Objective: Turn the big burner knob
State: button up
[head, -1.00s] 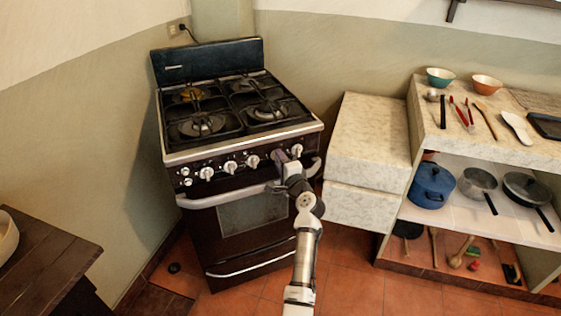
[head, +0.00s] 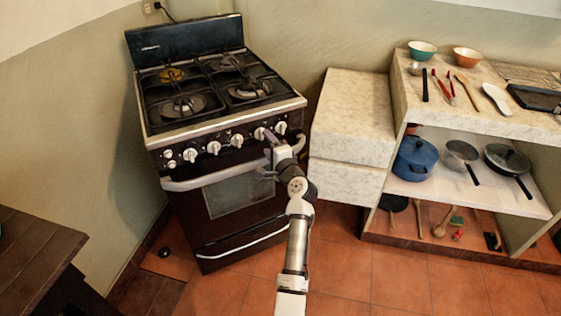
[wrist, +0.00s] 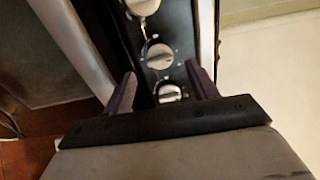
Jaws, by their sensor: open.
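The stove (head: 230,195) has a dark control panel with a row of white knobs along its front. The two rightmost burner knobs (head: 260,133) (head: 281,127) are beside my gripper (head: 271,142). The frames do not mark which knob is the big burner's. In the wrist view my gripper (wrist: 162,88) is open, its two purple fingers on either side of the panel's end. The lowest knob (wrist: 170,93) shows between the fingers and looks untouched; its depth is hard to judge. Another knob (wrist: 160,57) is just above it. My palm hides what is below.
The oven handle (head: 215,175) runs just below the knobs. A cream cabinet (head: 350,125) stands right of the stove, then a shelf unit with pots (head: 415,158). A dark wooden table (head: 35,255) is at lower left. The tiled floor before the stove is clear.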

jog(key=b+v, duration=0.1)
jog(key=v, duration=0.9)
jog(key=shift+s+b, duration=0.2)
jog(key=shift+b, duration=0.15)
jog(key=shift+d, duration=0.1)
